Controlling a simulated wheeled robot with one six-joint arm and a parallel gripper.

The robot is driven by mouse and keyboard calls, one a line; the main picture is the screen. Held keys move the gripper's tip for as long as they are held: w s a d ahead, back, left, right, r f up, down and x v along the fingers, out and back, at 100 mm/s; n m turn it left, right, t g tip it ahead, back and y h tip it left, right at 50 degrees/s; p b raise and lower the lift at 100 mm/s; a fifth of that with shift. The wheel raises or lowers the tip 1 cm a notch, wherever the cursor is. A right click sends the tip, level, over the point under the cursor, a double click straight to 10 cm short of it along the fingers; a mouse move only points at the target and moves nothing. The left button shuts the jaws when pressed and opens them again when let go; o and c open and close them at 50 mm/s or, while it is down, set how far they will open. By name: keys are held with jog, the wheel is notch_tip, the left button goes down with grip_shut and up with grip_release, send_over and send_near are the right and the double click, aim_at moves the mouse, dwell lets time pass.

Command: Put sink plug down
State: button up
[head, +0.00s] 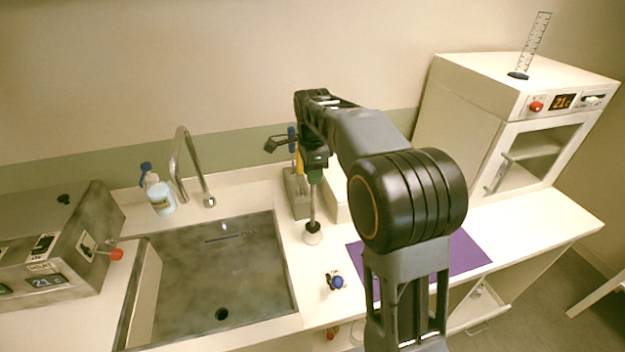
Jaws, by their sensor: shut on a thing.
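My gripper (314,163) points down above the counter, right of the sink. It is shut on what looks like the sink plug (313,228), a thin upright dark rod with a round pale foot. The foot is over the counter strip between the sink and the purple mat; I cannot tell whether it touches the counter. The grey sink (215,270) lies to the left, with a dark round drain hole (221,314) near its front edge. The fingertips are small and partly hidden by the gripper body.
A faucet (178,165) stands behind the sink, with a light blue jar (161,198) beside it. A grey holder (297,205) is behind the plug. A small blue-topped item (336,283) stands in front. A purple mat (465,252) lies right. A white oven (515,120) stands at the back right.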

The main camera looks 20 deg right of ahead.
aim_at(313, 202)
jog(key=shift+w+d+f, duration=0.1)
jog(key=shift+w+f, duration=0.15)
jog(key=shift+f, duration=0.1)
jog(key=shift+w+d+f, duration=0.1)
jog(key=shift+w+f, duration=0.05)
jog(key=shift+f, duration=0.45)
jog(key=shift+w+f, duration=0.15)
jog(key=shift+f, duration=1.05)
jog(key=shift+f, duration=0.2)
jog(key=o, duration=0.9)
